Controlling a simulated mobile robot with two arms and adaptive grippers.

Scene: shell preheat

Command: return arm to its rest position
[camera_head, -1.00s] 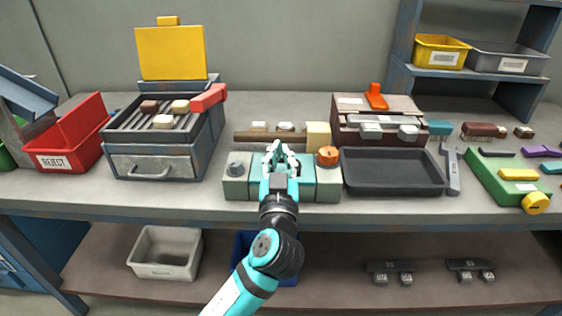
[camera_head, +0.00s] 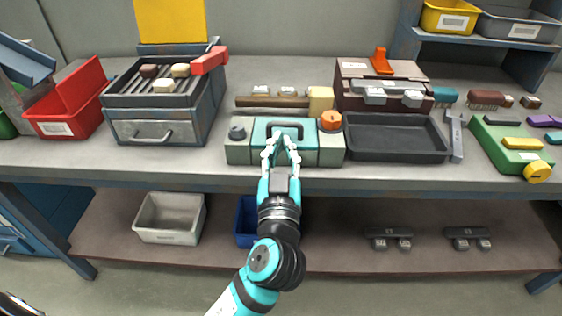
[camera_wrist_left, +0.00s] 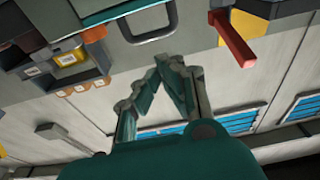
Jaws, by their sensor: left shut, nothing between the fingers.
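My left gripper (camera_head: 280,142) points away from me in the head view, in front of and over the near side of a teal and pale green press-like device (camera_head: 240,152). Its fingers meet at the tips and hold nothing. The device's dark loop handle (camera_head: 286,127) shows just beyond the fingertips; whether they touch it I cannot tell. In the left wrist view, the closed fingers (camera_wrist_left: 172,68) sit mid-frame, with a grey loop handle (camera_wrist_left: 146,22) past them and a red bar (camera_wrist_left: 232,42) to the right. My right gripper does not show.
On the bench, a grill box (camera_head: 155,132) and red reject bin (camera_head: 42,117) stand left. A dark tray (camera_head: 392,155) and green board (camera_head: 503,155) lie right. A pale bin (camera_head: 168,232) and blue bin (camera_head: 246,232) sit on the lower shelf. Floor in front is clear.

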